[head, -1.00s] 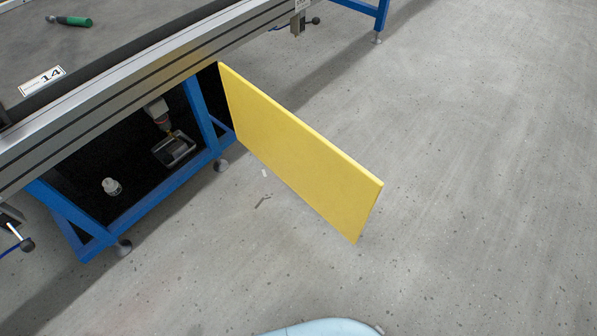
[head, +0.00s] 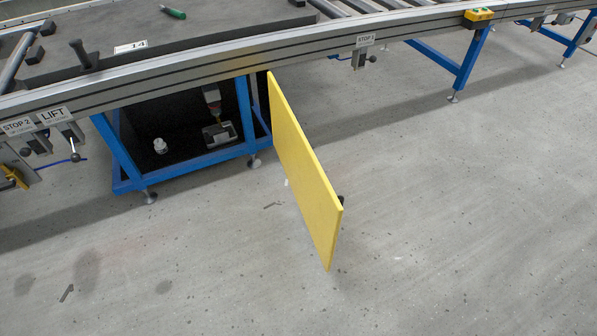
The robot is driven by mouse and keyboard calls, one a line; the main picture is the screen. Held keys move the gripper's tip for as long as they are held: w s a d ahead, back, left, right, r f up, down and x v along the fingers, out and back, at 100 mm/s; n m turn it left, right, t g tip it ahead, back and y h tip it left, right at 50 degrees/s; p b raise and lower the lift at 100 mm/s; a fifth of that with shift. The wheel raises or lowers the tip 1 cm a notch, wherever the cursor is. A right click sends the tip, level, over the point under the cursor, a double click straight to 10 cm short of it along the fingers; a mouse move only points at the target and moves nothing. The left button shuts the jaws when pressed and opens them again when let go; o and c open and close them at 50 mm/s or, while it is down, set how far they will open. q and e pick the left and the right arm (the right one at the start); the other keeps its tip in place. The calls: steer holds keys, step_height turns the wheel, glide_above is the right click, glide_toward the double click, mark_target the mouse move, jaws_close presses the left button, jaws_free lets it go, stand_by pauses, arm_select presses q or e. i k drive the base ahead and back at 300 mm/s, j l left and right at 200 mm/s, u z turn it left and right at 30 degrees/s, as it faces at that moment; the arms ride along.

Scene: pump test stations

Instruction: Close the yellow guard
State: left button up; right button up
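The yellow guard (head: 302,165) is a flat panel that stands swung open, sticking out from the front of the station into the aisle. Its inner edge meets the station frame under the rail, beside a blue leg. A small dark knob or handle (head: 341,199) shows at its right side near the outer end. The opening beside the guard is uncovered and shows a dark space under the station. Neither gripper is in view.
Grey floor (head: 450,230) around the guard is clear.

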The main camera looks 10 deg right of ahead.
mark_target(322, 211)
steer(key=l+u, duration=0.35)
steer(key=l, duration=0.5)
steer(key=l+u, duration=0.4)
steer(key=l, duration=0.45)
steer(key=i+l, duration=0.15)
steer(key=l, duration=0.15)
steer(key=i+l+u, duration=0.15)
steer(key=l, duration=0.15)
steer(key=i+l, duration=0.1)
steer(key=l, duration=0.2)
steer(key=u, duration=0.05)
